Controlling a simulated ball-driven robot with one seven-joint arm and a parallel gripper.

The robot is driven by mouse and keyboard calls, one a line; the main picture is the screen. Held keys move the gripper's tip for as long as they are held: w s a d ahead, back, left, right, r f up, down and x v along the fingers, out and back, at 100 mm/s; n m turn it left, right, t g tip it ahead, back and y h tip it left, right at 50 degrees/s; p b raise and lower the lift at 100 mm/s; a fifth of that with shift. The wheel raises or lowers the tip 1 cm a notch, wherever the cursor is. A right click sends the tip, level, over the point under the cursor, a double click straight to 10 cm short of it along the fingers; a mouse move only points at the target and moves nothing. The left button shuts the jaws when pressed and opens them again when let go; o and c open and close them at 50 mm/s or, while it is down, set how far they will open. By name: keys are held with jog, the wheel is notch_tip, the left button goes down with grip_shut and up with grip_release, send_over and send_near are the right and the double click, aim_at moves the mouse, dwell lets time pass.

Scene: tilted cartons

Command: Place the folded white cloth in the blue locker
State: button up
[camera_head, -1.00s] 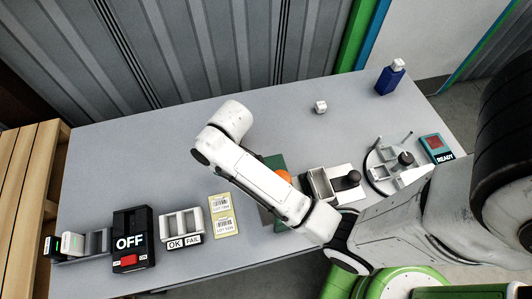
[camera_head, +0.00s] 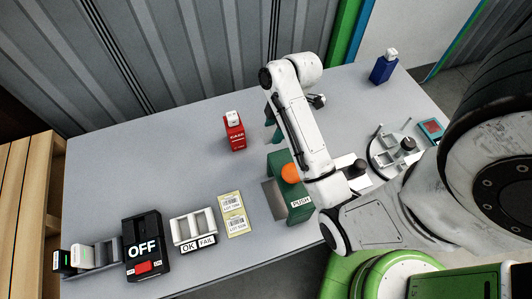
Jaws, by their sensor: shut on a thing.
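I cannot make out a folded white cloth or a blue locker in the head view. A blue bottle-shaped item (camera_head: 382,72) with a white top stands at the table's far right. A red item of the same shape (camera_head: 235,137) with a white top and label stands near the middle back.
A green post (camera_head: 299,212) with an orange button and PUSH label stands beneath my arm. A grey OK/FAIL bin (camera_head: 193,228), yellow label cards (camera_head: 231,213) and a black OFF box (camera_head: 143,245) line the front. A round fixture (camera_head: 396,150) is at right. The back left is clear.

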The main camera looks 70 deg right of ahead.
notch_tip(320, 180, down, 10)
jog(key=shift+r, duration=0.1)
dwell(0.4)
jog(key=shift+f, duration=0.2)
jog(key=o, duration=1.1)
jog(key=p+v, duration=0.1)
jog(key=v, duration=1)
jog(key=shift+w, duration=0.1)
jog(key=shift+o, duration=0.2)
jog(key=shift+d+r+p, duration=0.1)
jog(key=shift+r+p, duration=0.45)
jog(key=shift+p, duration=0.05)
jog(key=shift+o, duration=0.4)
jog(key=shift+s+d, duration=0.1)
jog(key=shift+s, duration=0.2)
jog(key=shift+s+d+f+t+y+b, duration=0.4)
jog(key=shift+s+d+f+t+b, duration=0.1)
jog(key=shift+s+d+f, duration=0.65)
